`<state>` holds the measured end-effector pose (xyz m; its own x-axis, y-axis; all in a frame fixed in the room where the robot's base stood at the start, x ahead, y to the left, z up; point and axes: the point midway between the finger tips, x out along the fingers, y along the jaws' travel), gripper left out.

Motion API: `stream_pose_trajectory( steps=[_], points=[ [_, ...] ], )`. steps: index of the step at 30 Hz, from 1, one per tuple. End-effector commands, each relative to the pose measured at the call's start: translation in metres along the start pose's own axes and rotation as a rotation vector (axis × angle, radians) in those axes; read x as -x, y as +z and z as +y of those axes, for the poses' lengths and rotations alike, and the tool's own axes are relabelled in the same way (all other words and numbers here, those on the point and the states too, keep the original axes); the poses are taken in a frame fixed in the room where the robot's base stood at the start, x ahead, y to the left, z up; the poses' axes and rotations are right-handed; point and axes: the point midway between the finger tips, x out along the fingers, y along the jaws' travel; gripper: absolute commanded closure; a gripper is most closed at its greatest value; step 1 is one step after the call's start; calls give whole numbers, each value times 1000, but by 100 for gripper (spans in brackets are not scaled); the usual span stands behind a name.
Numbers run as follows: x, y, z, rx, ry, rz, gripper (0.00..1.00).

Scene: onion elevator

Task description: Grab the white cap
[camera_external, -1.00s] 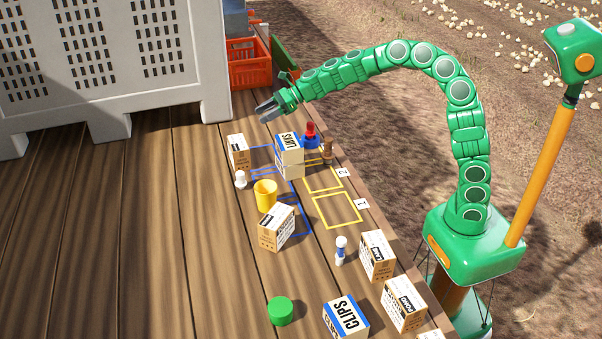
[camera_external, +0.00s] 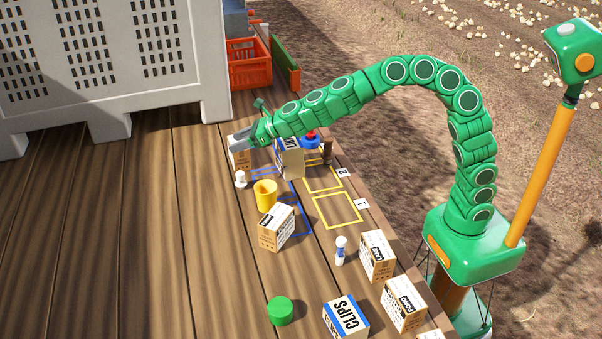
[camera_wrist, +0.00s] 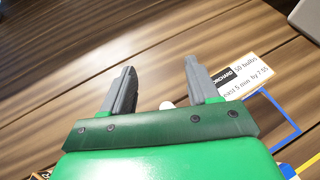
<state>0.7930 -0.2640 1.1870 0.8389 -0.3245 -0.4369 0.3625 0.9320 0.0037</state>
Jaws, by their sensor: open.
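A small white piece (camera_external: 240,179), which looks like the white cap, stands on the wooden deck left of the yellow cup. In the wrist view a bit of a white rounded thing (camera_wrist: 166,104) shows low between my fingers, mostly hidden by the gripper body; it looks like the same piece. My gripper (camera_external: 232,140) is open with nothing between its fingertips. In the external view it hangs above the small carton (camera_external: 240,160), beyond the white piece and apart from it. The wrist view shows both grey fingers (camera_wrist: 160,78) spread over bare planks.
A yellow cup (camera_external: 265,195) and a carton (camera_external: 277,228) stand close to the white piece. A blue-and-white box (camera_external: 291,160) stands under my arm. A white-and-blue bottle (camera_external: 340,250) and a green round lid (camera_external: 280,311) are nearer.

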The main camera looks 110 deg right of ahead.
Motion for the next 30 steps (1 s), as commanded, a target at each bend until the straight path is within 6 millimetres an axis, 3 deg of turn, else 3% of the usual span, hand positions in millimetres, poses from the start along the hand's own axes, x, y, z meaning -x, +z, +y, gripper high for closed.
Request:
stream_pose_trajectory(
  steps=[4,30],
  points=[
    [1,-1,11,-6,-22,-1,40],
    [-30,-65,8,-6,-21,0,40]
  ],
)
